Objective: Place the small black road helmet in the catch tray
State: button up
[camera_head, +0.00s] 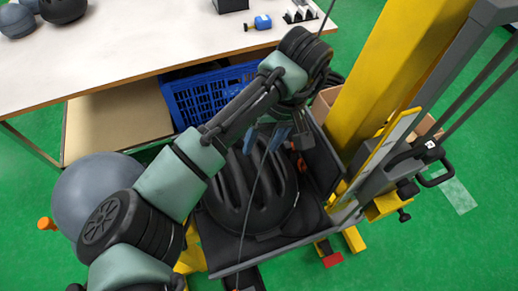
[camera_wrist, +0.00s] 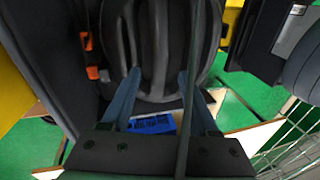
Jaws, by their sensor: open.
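The black road helmet (camera_head: 235,195), with long ribs and vents, lies in the dark catch tray (camera_head: 225,262) at the foot of the yellow tower. In the wrist view the helmet (camera_wrist: 155,50) lies beyond my fingertips, inside the tray (camera_wrist: 45,50). My gripper (camera_head: 265,138) is at the helmet's far edge in the head view. In the wrist view my gripper (camera_wrist: 158,73) has its two blue fingers spread apart, with nothing clearly held between them. Whether a finger touches the helmet cannot be told. My arm hides part of the helmet and tray.
The yellow tower column (camera_head: 385,65) and its grey rail stand right of the tray. A thin dark cable (camera_head: 256,185) crosses in front of the helmet. A white table (camera_head: 130,40) with helmets is at the upper left. A blue crate (camera_head: 205,98) sits under it.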

jog(key=p+v, duration=0.2)
jog(key=v, duration=0.6)
jog(key=shift+r, duration=0.3)
jog(key=shift+d, duration=0.1)
